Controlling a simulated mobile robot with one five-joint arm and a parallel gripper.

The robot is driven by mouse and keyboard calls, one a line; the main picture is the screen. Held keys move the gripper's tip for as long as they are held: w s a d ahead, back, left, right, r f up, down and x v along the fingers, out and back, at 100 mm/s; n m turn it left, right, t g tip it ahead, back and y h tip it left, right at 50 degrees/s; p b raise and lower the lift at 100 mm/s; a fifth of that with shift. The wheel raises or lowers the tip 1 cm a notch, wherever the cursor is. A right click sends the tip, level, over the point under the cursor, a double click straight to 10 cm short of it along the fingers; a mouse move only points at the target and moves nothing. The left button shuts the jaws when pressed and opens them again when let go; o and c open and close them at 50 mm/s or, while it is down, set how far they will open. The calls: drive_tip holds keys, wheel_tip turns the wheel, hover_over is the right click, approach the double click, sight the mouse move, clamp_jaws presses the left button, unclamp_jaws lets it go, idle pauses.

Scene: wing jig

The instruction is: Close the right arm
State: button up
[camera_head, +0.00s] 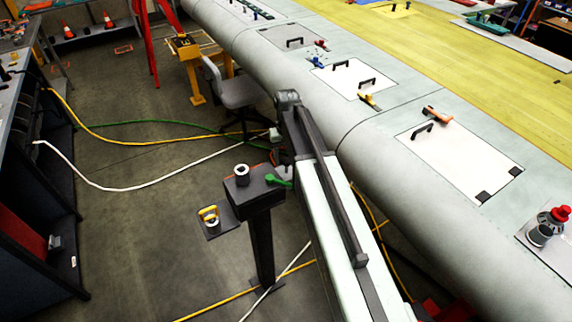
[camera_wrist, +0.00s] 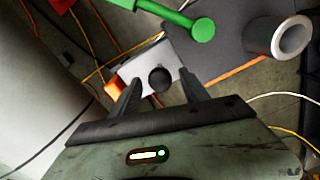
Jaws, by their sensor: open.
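In the wrist view my gripper (camera_wrist: 158,88) is open, with its two dark fingers apart. A pale grey block (camera_wrist: 138,66) with a black round knob (camera_wrist: 160,79) and an orange end shows between and beyond the fingers; I cannot tell whether they touch. A green lever with a round end (camera_wrist: 203,29) lies above it, beside a dark stand top. In the head view the green lever (camera_head: 279,181) is at the right side of the dark stand (camera_head: 264,240). My arm hides most of the gripper there. I cannot tell which part is the right arm.
A metal cylinder (camera_head: 242,171) stands on the stand top and also shows in the wrist view (camera_wrist: 277,38). The pale wing (camera_head: 400,205) runs along the right. Yellow and white cables (camera_head: 130,186) cross the floor. A chair (camera_head: 237,90) stands behind.

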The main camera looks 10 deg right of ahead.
clamp_jaws()
idle(1.4)
